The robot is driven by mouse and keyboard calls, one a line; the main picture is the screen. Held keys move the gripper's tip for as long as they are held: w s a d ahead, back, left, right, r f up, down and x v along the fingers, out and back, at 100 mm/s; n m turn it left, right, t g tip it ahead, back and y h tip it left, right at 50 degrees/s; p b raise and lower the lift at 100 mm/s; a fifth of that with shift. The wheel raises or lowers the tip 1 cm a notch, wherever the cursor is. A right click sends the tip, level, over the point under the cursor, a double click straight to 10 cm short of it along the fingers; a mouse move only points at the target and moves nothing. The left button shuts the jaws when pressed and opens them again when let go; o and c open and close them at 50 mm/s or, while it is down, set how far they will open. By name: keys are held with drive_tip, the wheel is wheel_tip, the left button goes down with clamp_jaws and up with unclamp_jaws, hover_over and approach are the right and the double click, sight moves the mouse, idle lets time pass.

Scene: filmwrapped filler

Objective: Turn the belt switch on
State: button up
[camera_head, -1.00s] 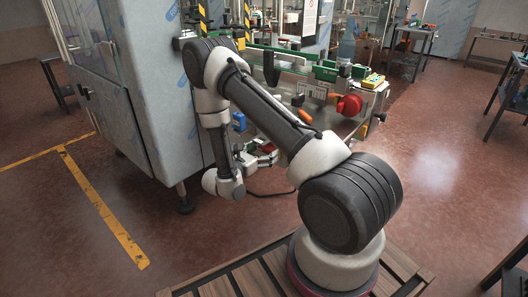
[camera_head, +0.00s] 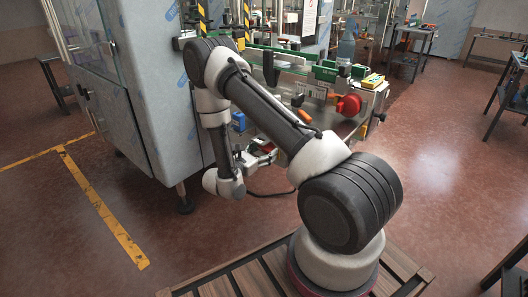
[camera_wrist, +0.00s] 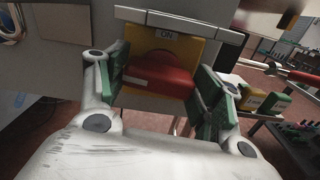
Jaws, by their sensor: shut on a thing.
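The belt switch is a red knob (camera_wrist: 158,75) on a yellow plate (camera_wrist: 190,48) with an "ON" label above it, in the middle of the wrist view. The knob's grip lies nearly level, tilted slightly down to the right. My gripper (camera_wrist: 161,80) has its green-padded fingers on the left and right ends of the knob and is shut on it. In the head view my gripper (camera_head: 260,157) is small, low beside the machine, and the switch cannot be made out clearly there.
The tall grey machine cabinet (camera_head: 155,85) stands left of my arm. The conveyor (camera_head: 290,62) runs behind it, with a red round part (camera_head: 348,105) at its near end. Yellow and green boxes (camera_wrist: 263,102) show at right in the wrist view. Open floor lies right.

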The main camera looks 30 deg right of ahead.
drive_tip(key=shift+m, duration=2.2)
drive_tip(key=o, duration=1)
drive_tip(key=shift+o, duration=0.2)
drive_tip(key=v, duration=1.2)
drive_tip(key=shift+s, duration=0.1)
drive_tip(key=shift+c, duration=0.3)
